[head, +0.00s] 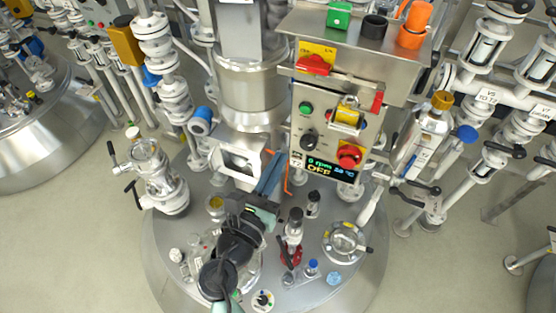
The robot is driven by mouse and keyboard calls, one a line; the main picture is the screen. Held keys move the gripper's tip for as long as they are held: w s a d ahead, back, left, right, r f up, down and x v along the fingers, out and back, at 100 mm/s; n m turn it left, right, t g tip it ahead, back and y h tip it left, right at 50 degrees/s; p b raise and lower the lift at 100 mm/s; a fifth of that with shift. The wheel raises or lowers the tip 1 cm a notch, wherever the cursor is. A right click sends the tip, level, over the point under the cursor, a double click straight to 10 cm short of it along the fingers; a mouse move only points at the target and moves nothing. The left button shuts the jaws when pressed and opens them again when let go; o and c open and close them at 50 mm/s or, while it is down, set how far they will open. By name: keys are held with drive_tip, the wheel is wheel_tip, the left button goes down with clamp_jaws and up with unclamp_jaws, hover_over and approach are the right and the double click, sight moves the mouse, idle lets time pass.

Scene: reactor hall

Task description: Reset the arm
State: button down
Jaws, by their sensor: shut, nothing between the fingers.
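My arm rises from the bottom of the head view over the round steel vessel lid (370,270). My gripper (271,172) points up and away, with its blue-grey fingers close together and nothing seen between them. It is in front of the mixer column, left of the control panel (318,130). A thin orange part (287,178) shows just right of the fingers; I cannot tell whether they touch. My arm hides part of the lid.
The panel has a red knob (349,156) and a display reading OFF. A valve fitting (158,178) stands at left, a round sight port (344,241) at right. Small bottles and a red-based item (291,254) crowd the lid. Pipes stand at right; floor is clear at lower left.

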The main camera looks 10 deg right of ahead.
drive_tip(key=shift+s+r, duration=0.1)
drive_tip(key=shift+s, duration=0.05)
drive_tip(key=w+a+r+m+t+y+b, duration=0.1)
drive_tip(key=w+r+m+t, duration=0.15)
drive_tip(key=r+m, duration=0.9)
drive_tip(key=w+a+r+m+t+y, duration=0.1)
drive_tip(key=r+m+t+y, duration=0.15)
drive_tip(key=r+m, duration=0.9)
drive_tip(key=s+a+r+m+t+y, duration=0.1)
drive_tip(key=s+r, duration=0.3)
drive_tip(key=r, duration=0.4)
drive_tip(key=s+a+r+m+t+y, duration=0.2)
drive_tip(key=s+r+m+t+y, duration=0.1)
drive_tip(key=r, duration=0.5)
drive_tip(key=s+a+r+m+t+y, duration=0.2)
drive_tip(key=s+r, duration=0.4)
drive_tip(key=r, duration=0.3)
drive_tip(key=shift+t+b, duration=0.4)
drive_tip(key=shift+t, duration=0.3)
drive_tip(key=shift+a+f+y, duration=0.1)
drive_tip(key=shift+y, duration=0.15)
